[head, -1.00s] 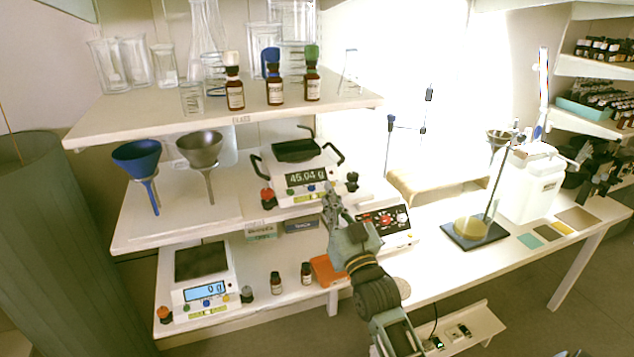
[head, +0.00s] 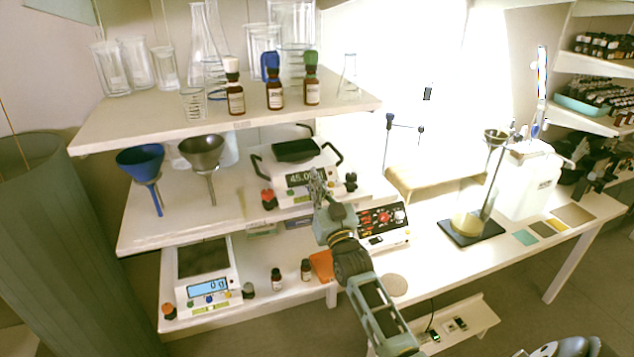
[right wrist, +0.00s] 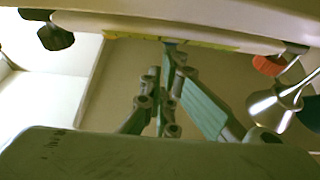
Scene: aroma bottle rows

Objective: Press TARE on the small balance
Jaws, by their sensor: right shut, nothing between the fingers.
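A white balance (head: 322,160) with a dark dish and black side handles stands on the middle shelf. Its display reads about 45.0, with the end covered by my right gripper (head: 316,182). The gripper is shut and empty, with its fingertips at the balance's front panel. In the right wrist view the closed fingertips (right wrist: 170,46) meet the panel's yellow-green strip (right wrist: 200,41), with a bit of blue at the tip; contact is hard to tell. A second balance (head: 208,275) with a flat dark plate and a blue display reading 0 sits on the lower shelf. My left gripper is not in view.
A red-capped knob (head: 268,198) and a dark one (head: 351,182) flank the upper balance. Blue (head: 140,160) and metal (head: 201,152) funnels stand to its left. Bottles stand on the shelf above.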

